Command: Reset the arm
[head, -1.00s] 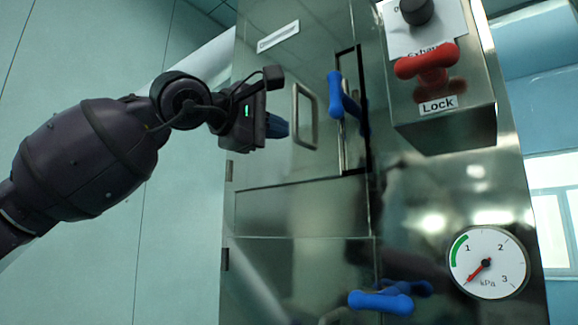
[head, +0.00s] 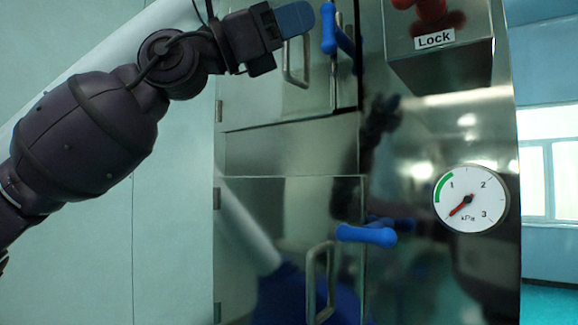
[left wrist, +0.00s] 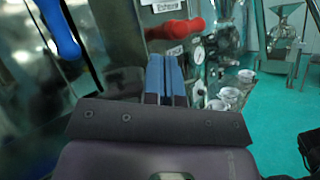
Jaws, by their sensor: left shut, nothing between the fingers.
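My left gripper (head: 296,19) is shut and empty, its blue fingertips pressed together. In the head view it is raised at the top, in front of the steel cabinet's upper door (head: 262,95), close to the door's metal handle (head: 290,72) and left of a blue latch handle (head: 329,30). I cannot tell whether it touches anything. In the left wrist view the two blue fingers (left wrist: 165,78) lie side by side, with a blue handle (left wrist: 60,28) to their left and a red handle (left wrist: 175,29) beyond them. My right gripper is not in view.
The cabinet has a lower door with a second blue latch handle (head: 366,235) and a metal handle (head: 311,290). A pressure gauge (head: 470,199) and a box labelled Lock (head: 440,62) are at the right. Open floor (left wrist: 270,120) shows at the right in the left wrist view.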

